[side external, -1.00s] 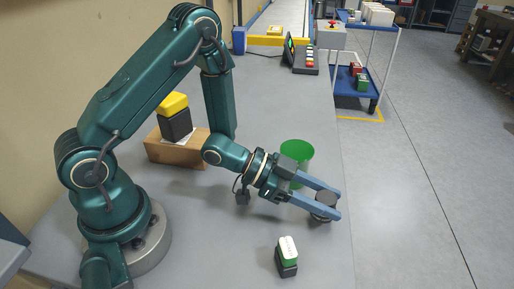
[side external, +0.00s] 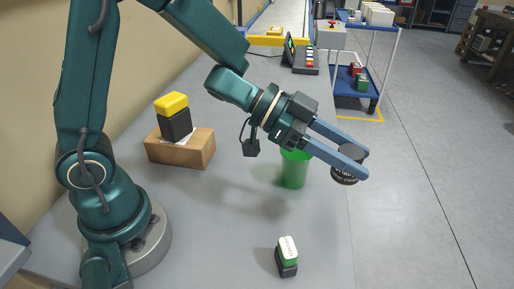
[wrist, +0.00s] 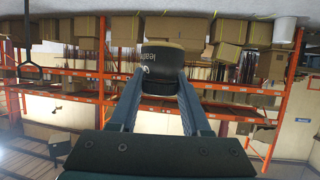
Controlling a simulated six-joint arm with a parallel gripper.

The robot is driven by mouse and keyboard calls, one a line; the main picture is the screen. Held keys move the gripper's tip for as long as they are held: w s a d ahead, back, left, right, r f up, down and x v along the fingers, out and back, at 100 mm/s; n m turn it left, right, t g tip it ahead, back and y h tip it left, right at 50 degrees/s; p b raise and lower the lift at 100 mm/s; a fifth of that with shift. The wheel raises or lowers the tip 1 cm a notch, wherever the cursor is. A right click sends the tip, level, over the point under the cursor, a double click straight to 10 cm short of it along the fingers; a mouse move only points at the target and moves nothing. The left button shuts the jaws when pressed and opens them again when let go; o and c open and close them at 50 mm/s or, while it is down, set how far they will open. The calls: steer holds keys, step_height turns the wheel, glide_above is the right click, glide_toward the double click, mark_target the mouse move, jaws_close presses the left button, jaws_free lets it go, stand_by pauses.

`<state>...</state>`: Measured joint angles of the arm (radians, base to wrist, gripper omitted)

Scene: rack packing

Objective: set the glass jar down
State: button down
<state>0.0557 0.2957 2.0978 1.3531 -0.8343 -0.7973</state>
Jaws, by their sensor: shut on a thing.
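In the side view the jar is held up in the air, in line with the table's right edge. In the wrist view the jar (wrist: 163,64) sits between the two fingertips, with part of a word readable on it. My fingers hide part of its side. I cannot tell from these frames whether it is glass.
A green cup (side external: 294,172) stands on the grey table (side external: 225,225) behind my gripper. A small green, white and black item (side external: 287,257) stands near the front. A cardboard box (side external: 180,150) bears a black and yellow item (side external: 174,117).

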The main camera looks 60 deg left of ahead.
steer(key=w+a+r+m+g+h, duration=0.1)
steer(key=w+a+r+m+g, duration=0.25)
steer(key=a, duration=0.65)
steer(key=s+a+f+n+t, duration=0.1)
steer(key=s+a+f, duration=0.1)
steer(key=a, duration=0.6)
steer(key=s+a+f+n+t, duration=0.1)
steer(key=s+a+f, duration=0.1)
steer(key=a, duration=0.7)
steer(key=s+a+f+n+t, duration=0.1)
steer(key=s+a+f, duration=0.1)
steer(key=a, duration=0.6)
steer(key=shift+y, duration=0.4)
steer(key=w+d+f, duration=0.3)
steer(key=w, duration=0.1)
steer(key=w+d+f, duration=0.3)
steer(key=d+f, duration=0.1)
steer(key=shift+w+d, duration=0.3)
steer(key=shift+w, duration=0.1)
steer(key=shift+f, duration=1.95)
